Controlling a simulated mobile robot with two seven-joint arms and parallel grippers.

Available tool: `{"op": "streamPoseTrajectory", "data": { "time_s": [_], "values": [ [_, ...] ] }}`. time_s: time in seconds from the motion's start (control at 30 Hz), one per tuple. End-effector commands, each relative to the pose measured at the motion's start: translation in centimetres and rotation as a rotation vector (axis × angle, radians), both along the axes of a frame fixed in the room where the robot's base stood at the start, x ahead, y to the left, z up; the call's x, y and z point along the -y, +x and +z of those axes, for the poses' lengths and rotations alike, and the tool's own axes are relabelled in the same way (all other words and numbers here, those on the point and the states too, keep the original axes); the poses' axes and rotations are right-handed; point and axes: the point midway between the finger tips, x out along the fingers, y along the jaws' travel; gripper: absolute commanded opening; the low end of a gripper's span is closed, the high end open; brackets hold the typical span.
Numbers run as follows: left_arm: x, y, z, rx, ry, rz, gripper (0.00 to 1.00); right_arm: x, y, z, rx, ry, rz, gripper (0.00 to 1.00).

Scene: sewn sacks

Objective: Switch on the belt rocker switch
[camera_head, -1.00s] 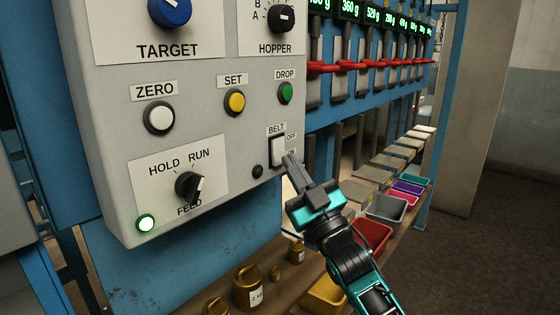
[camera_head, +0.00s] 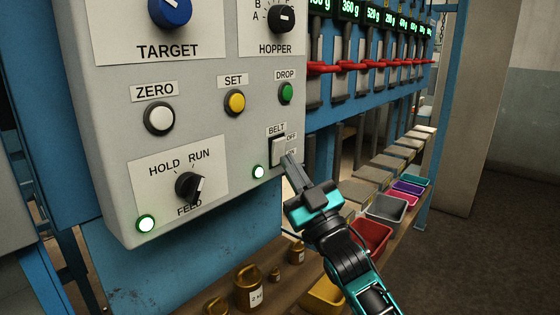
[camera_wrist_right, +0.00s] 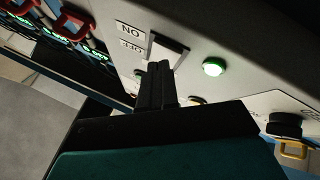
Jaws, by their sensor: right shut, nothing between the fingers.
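The white belt rocker switch (camera_head: 278,151) sits on the grey control panel (camera_head: 230,135), below the BELT label and left of the OFF and ON labels. It also shows in the right wrist view (camera_wrist_right: 170,46). The small lamp (camera_head: 258,172) to its lower left glows green, also in the right wrist view (camera_wrist_right: 214,67). My left gripper is not in view.
The FEED knob (camera_head: 190,187), a second green lamp (camera_head: 146,223) and the ZERO, SET and DROP buttons are on the same panel. Brass weights (camera_head: 248,288) and coloured trays (camera_head: 372,237) stand on the shelf below. Red levers (camera_head: 345,65) line the blue frame at right.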

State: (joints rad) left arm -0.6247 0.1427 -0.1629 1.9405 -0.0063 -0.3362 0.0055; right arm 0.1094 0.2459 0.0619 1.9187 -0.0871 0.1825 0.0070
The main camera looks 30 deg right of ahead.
Motion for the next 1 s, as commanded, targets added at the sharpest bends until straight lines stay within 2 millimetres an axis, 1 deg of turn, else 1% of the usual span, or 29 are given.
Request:
{"op": "streamPoseTrajectory", "data": {
  "time_s": [0.23, 0.53, 0.63, 1.0],
  "values": [
    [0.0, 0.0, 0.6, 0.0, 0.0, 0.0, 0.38, 0.4, -1.1, 0.2, 0.001, 0.0, 0.0, 0.0],
    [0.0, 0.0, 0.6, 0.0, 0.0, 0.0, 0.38, 0.5, -1.2, 0.2, 0.001, 0.0, 0.0, 0.0],
    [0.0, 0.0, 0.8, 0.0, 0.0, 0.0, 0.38, 0.7, -1.5, 0.2, -0.001, -0.001, -0.001, 0.0],
    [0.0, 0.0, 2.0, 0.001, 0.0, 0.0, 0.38, 2.0, -4.9, 0.7, -0.001, 0.0, 0.0, 0.0]
  ]
}}
